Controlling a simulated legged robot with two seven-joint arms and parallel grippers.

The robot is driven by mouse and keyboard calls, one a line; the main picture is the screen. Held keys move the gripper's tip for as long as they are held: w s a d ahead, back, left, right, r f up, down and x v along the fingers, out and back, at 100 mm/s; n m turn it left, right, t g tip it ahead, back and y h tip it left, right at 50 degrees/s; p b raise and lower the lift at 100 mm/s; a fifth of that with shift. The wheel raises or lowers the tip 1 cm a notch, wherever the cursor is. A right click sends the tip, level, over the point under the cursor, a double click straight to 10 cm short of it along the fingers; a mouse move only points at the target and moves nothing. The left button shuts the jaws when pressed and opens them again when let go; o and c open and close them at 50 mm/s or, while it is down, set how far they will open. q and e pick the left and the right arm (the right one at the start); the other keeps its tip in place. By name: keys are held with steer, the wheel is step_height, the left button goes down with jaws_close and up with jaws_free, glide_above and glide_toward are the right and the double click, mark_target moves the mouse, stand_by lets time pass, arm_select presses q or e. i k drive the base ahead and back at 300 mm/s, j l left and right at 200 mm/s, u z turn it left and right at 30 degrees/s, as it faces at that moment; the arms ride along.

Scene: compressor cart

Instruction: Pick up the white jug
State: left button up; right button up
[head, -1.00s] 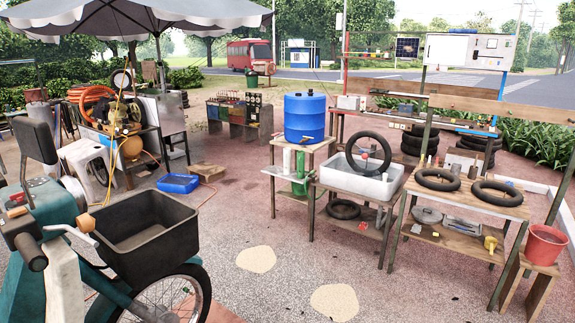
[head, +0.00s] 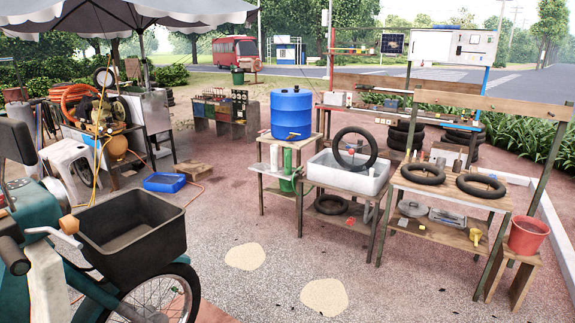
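I cannot pick out a white jug for sure. A slim white upright container (head: 274,158) stands by the wooden stand under the blue drum (head: 291,113), beside a green one (head: 286,163). It is too small to tell whether it is a jug. Neither of my grippers is in view.
A motorbike with a black crate (head: 130,235) fills the front left. A white basin (head: 345,178) with an upright tyre stands right of the drum. A bench with two tyres (head: 422,174) and a red bucket (head: 527,235) are further right. Paving in the middle is open.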

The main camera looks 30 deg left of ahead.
mark_target(274, 149)
steer(key=i+j+u, duration=0.15)
steer(key=i, duration=0.2)
steer(key=i+j+u, duration=0.15)
steer(key=i, duration=0.9)
steer(key=i+j+z, duration=0.15)
steer(key=i, duration=0.55)
steer(key=i+j, duration=0.1)
steer(key=i, duration=0.6)
steer(key=i+u, duration=0.45)
steer(key=i+l+u, duration=0.3)
steer(key=i+u, duration=0.15)
steer(key=i, duration=0.15)
steer(key=i+j+u, duration=0.15)
steer(key=u, duration=0.25)
steer(key=i+j+u, duration=0.1)
steer(key=i+u, duration=0.4)
steer(key=u, duration=0.35)
steer(key=i+u, duration=0.25)
steer(key=u, duration=0.15)
steer(key=i+z, duration=0.1)
steer(key=i, duration=0.6)
steer(key=i+j, duration=0.2)
steer(key=i, duration=0.55)
steer(key=i+z, duration=0.8)
steer(key=i+j+z, duration=0.55)
steer(key=i+z, duration=0.2)
steer(key=k, duration=0.05)
